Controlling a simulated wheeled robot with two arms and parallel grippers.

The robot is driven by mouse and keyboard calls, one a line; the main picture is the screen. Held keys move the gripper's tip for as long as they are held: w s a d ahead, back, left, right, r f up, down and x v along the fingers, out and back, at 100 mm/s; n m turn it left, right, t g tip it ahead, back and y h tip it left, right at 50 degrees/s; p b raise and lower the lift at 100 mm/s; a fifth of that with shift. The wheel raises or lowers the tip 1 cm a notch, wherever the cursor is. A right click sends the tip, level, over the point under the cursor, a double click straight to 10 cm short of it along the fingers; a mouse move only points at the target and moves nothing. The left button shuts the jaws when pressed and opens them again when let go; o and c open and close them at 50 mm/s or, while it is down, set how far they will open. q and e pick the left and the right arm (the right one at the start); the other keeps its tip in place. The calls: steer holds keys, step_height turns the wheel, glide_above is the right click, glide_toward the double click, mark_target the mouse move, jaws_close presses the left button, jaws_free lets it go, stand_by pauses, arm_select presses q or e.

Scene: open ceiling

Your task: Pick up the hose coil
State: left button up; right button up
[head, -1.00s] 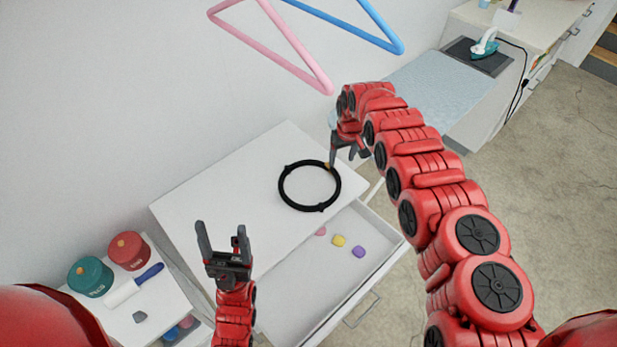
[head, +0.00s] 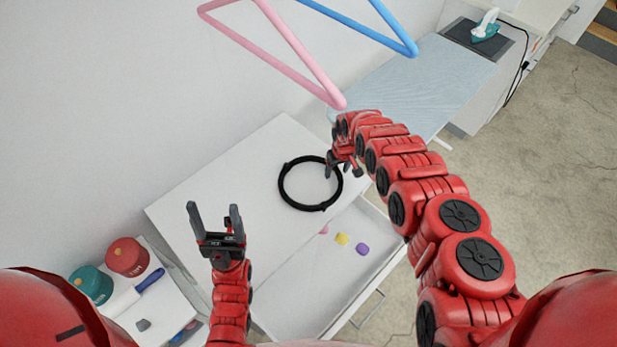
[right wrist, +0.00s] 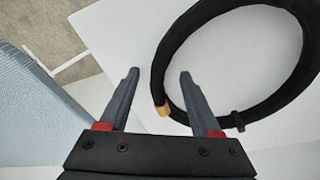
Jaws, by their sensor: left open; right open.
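The black hose coil (head: 286,196) lies flat as a ring on the white cabinet top, near its right edge. In the right wrist view the coil (right wrist: 165,58) fills the upper right, with a yellow end fitting (right wrist: 163,111) on its near left side. My right gripper (head: 343,172) is open at the coil's right side. In the right wrist view its two fingers (right wrist: 158,75) are spread and empty, with the right finger close to the yellow fitting; contact cannot be told. My left gripper (head: 214,210) is open and empty, over the left part of the cabinet, away from the coil.
An open drawer (head: 300,290) below the top holds small coloured pieces. A pink hanger frame (head: 300,50) and a blue one (head: 365,30) hang above. An ironing board (head: 430,85) stands right of the cabinet.

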steer(key=shift+s+d+r, duration=0.1)
steer(key=shift+s+r, duration=0.05)
steer(key=shift+c, duration=1.7)
steer(key=c, duration=0.5)
jaws_close()
